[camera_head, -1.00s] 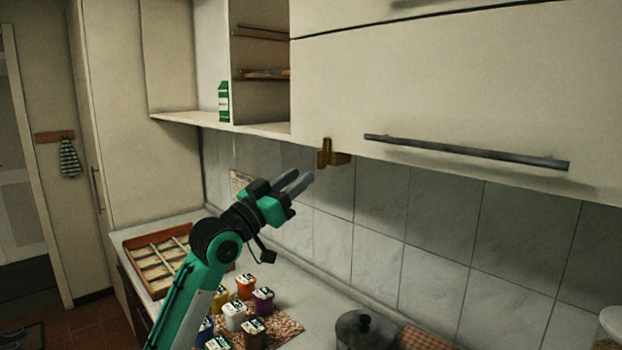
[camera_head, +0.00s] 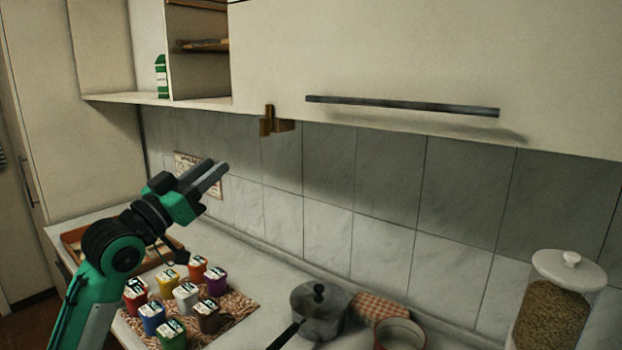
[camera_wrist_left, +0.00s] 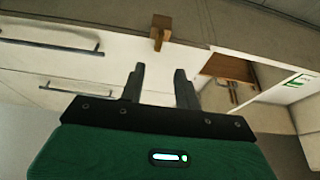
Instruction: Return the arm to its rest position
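My left arm, green and black, comes in from the lower left in the head view. Its gripper (camera_head: 217,167) is raised above the counter in front of the tiled wall, pointing up and to the right. In the left wrist view the two dark fingers (camera_wrist_left: 159,71) stand apart with nothing between them. Nothing touches the gripper. My right gripper does not show in either view.
Below are several colored pots (camera_head: 186,294) on a patterned mat, and a wooden tray (camera_head: 73,238). A lidded grey pan (camera_head: 318,322) and a glass jar (camera_head: 549,318) stand to the right. Wall cabinets (camera_head: 400,55) hang above; a wooden block (camera_head: 276,126) sits beneath.

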